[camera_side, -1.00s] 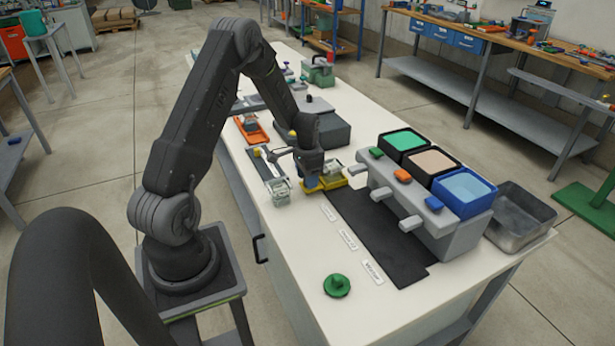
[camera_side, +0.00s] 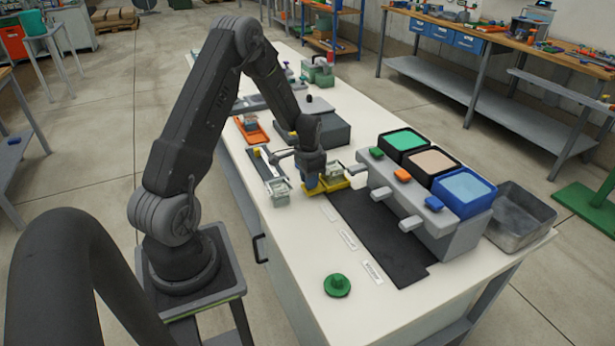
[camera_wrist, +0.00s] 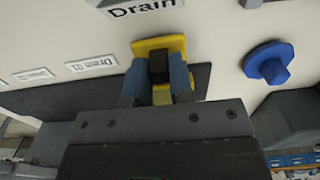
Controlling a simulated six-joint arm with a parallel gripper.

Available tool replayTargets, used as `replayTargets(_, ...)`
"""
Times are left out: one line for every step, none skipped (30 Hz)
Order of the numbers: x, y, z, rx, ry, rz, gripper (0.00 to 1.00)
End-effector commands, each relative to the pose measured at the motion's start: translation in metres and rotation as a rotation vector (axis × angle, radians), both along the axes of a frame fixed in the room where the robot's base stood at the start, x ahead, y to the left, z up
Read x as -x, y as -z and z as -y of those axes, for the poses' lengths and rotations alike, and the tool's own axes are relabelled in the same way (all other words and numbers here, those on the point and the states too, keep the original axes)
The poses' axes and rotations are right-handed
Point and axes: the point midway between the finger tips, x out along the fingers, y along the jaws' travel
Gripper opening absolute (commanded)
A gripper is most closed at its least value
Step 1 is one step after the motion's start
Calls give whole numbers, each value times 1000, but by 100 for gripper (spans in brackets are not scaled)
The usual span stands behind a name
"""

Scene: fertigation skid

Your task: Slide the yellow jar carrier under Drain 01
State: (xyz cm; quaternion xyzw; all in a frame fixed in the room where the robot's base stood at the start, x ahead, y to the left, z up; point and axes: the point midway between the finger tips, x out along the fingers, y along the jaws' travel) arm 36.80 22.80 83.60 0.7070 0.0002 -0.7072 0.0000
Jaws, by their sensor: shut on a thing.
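The yellow jar carrier (camera_side: 339,185) sits at the far end of the dark mat, near the first grey spout (camera_side: 357,168) by the green knob. My gripper (camera_side: 312,186) is low over its left side, with the blue fingers shut on it. In the wrist view the two blue fingers of my gripper (camera_wrist: 160,82) close around a dark middle part of the yellow carrier (camera_wrist: 158,45). A clear jar (camera_side: 334,169) shows just behind the gripper. My gripper hides part of the carrier.
A Drain 01 label (camera_wrist: 90,65) lies beside the mat (camera_side: 385,245). Two more grey spouts (camera_side: 382,194) (camera_side: 411,223) overhang it. A green knobbed piece (camera_side: 337,286) lies on the clear front table.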

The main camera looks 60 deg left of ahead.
Motion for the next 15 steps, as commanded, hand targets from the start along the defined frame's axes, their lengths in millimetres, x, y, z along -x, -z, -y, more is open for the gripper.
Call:
replayTargets(-1, -1, 14, 1, 5, 0, 0)
replayTargets(-1, -1, 22, 1, 6, 0, 0)
replayTargets(-1, -1, 33, 1, 7, 0, 0)
replayTargets(-1, -1, 41, 1, 8, -1, 0)
replayTargets(-1, -1, 49, 1, 7, 0, 0)
replayTargets(-1, -1, 60, 0, 8, 1, 0)
replayTargets(-1, -1, 67, 1, 7, 1, 0)
replayTargets(-1, -1, 73, 1, 7, 0, 0)
replayTargets(-1, -1, 81, 0, 6, 1, 0)
replayTargets(-1, -1, 85, 0, 6, 2, 0)
replayTargets(-1, -1, 89, 0, 4, 2, 0)
replayTargets(-1, -1, 93, 0, 4, 2, 0)
replayTargets(-1, -1, 96, 0, 3, 2, 0)
replayTargets(-1, -1, 97, 0, 2, 3, 0)
replayTargets(-1, -1, 98, -1, 1, 3, 0)
